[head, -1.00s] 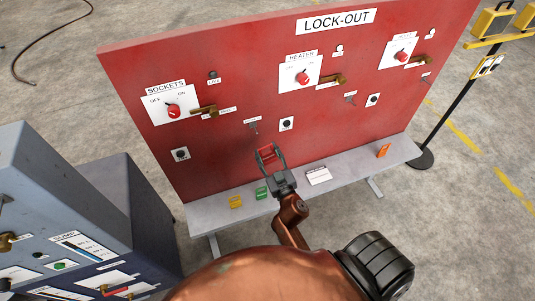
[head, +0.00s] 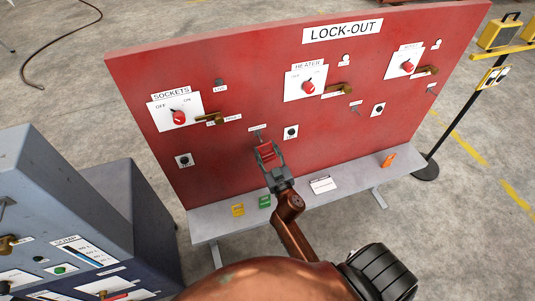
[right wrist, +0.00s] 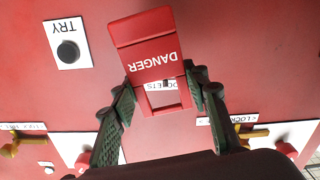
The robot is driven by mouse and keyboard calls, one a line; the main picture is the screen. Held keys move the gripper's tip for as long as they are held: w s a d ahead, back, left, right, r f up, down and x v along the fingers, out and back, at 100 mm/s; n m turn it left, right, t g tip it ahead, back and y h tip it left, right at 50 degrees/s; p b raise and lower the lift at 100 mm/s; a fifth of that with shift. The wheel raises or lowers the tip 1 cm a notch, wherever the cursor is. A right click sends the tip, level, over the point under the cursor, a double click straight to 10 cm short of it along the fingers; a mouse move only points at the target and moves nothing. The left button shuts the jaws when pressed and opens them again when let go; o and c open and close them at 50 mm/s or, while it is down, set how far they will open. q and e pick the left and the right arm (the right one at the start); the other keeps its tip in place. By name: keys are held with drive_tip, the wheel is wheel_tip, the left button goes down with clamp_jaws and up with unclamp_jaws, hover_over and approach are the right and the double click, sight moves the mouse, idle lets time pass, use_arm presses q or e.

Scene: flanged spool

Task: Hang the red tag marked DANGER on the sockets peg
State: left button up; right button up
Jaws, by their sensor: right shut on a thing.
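The red tag marked DANGER (right wrist: 148,55) is between the fingers of my right gripper (right wrist: 163,97), which is shut on it. In the right wrist view its lettering is upside down, and a label ending in "CKETS" shows through the opening in the tag. In the head view the tag (head: 266,151) is in front of the red board, just below the small sockets peg (head: 259,135) under its label. My right gripper (head: 269,157) reaches up from below. I cannot tell whether the tag touches the peg. My left gripper is not in view.
The grey shelf (head: 222,225) below the board (head: 230,60) holds a yellow tag (head: 237,210), a green tag (head: 265,202), a white card (head: 323,185) and an orange tag (head: 389,160). A sockets handle (head: 210,119) projects at upper left. A grey cabinet (head: 105,195) stands left.

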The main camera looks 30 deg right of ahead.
drive_tip(key=shift+f+b+x, duration=0.2)
drive_tip(key=shift+b+x, duration=0.1)
drive_tip(key=shift+x, duration=1.1)
drive_tip(key=shift+f+b+x, duration=0.25)
drive_tip(key=shift+b+x, duration=0.05)
drive_tip(key=shift+x, duration=1.15)
drive_tip(key=o, duration=1.1)
drive_tip(key=shift+s, duration=0.1)
